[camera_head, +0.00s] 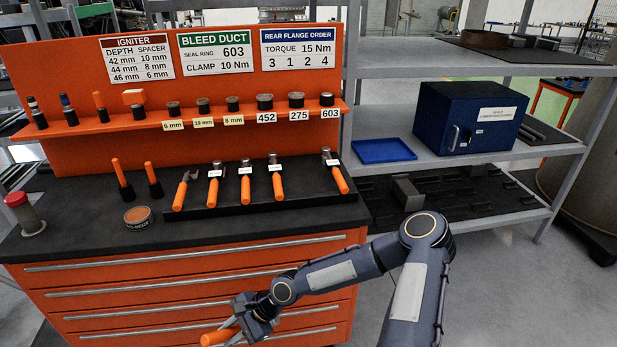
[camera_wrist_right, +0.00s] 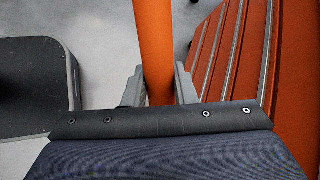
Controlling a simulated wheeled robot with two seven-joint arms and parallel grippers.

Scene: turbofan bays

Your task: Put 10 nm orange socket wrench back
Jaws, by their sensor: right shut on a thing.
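My right gripper (camera_head: 243,322) is low in front of the cabinet drawers, below the worktop edge. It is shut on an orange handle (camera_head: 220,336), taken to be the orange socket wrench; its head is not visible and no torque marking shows. In the right wrist view the handle (camera_wrist_right: 155,45) stands between the two fingers (camera_wrist_right: 158,88). On the worktop, a black tray (camera_head: 305,195) holds several orange-handled tools (camera_head: 245,187) in a row, with small white labels too small to read. A wider bare stretch lies between the two rightmost tools. My left gripper is not in view.
The orange cabinet (camera_head: 180,275) has long drawer handles close to my right gripper. Sockets line the orange ledge (camera_head: 150,121). Two orange-handled drivers (camera_head: 121,175), a round tin (camera_head: 138,217) and a red-topped item (camera_head: 24,212) stand left of the tray. A shelf with a blue box (camera_head: 468,118) is right.

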